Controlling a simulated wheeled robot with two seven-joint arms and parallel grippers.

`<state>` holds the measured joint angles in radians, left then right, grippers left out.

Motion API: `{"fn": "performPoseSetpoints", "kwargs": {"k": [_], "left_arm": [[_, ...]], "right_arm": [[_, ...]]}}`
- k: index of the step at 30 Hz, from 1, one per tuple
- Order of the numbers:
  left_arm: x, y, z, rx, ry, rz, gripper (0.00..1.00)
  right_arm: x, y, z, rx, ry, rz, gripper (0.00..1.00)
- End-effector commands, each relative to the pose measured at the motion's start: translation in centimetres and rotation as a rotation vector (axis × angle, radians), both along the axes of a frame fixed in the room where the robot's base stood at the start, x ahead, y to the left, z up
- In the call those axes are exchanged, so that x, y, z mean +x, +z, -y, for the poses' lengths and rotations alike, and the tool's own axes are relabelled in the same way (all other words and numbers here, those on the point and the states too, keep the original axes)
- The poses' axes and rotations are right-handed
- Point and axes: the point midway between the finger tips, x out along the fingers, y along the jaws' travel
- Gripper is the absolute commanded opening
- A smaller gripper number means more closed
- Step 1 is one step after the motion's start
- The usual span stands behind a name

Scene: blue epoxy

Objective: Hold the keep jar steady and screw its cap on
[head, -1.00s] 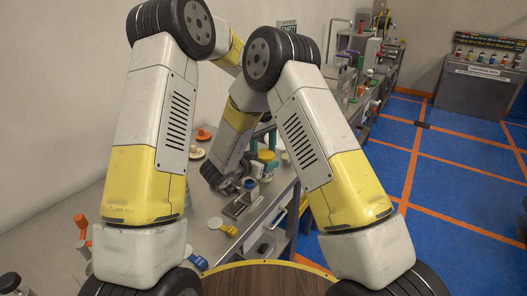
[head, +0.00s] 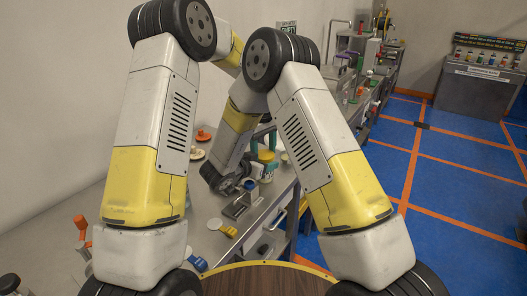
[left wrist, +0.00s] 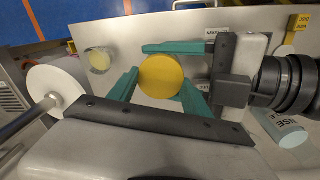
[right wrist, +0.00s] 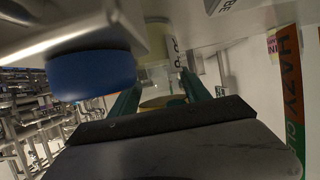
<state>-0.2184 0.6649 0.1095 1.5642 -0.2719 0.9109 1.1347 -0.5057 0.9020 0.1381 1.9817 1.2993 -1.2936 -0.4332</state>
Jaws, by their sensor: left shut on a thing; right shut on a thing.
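The yellow cap (left wrist: 160,76) is seen from above in the left wrist view. My left gripper (left wrist: 160,90) has its teal fingers on either side of the cap and is shut on it. The keep jar (right wrist: 158,52), pale with a white label, shows in the right wrist view beneath the cap. My right gripper (right wrist: 160,95) comes in from the side and is shut on the jar. In the head view the cap (head: 266,156) sits at the jar's top beyond my right wrist. Whether the threads are engaged cannot be seen.
A blue round thing (right wrist: 90,75) is close to my right gripper. A glass jar with yellowish contents (left wrist: 99,60) and a pale blue labelled cylinder (left wrist: 285,130) are nearby. The grey bench (head: 215,210) has an open edge on its right.

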Motion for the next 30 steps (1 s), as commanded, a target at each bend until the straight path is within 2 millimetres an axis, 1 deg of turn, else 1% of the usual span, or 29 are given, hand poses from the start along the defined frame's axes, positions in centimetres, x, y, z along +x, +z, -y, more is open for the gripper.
{"fn": "performPoseSetpoints", "kwargs": {"k": [15, 27, 28, 29, 30], "left_arm": [[0.0, -1.0, 0.0, 0.003, -0.002, -0.004, 0.0], [-0.2, -1.3, -0.1, 0.005, -0.001, -0.009, 0.0], [-0.2, -1.3, -0.1, 0.005, -0.001, -0.009, 0.61], [-0.2, -1.3, -0.1, 0.005, -0.001, -0.009, 0.64], [-0.2, -1.3, -0.1, 0.005, -0.001, -0.009, 0.64]], "right_arm": [[0.0, 0.2, 0.0, -0.001, -0.001, 0.004, 0.0], [0.1, 0.3, 0.0, -0.002, -0.001, 0.006, 0.0], [0.1, 0.3, 0.0, -0.002, -0.001, 0.006, 0.0], [0.1, 0.3, 0.0, -0.002, -0.001, 0.006, 0.0], [0.1, 0.3, 0.0, -0.001, 0.0, 0.007, 0.0]]}}
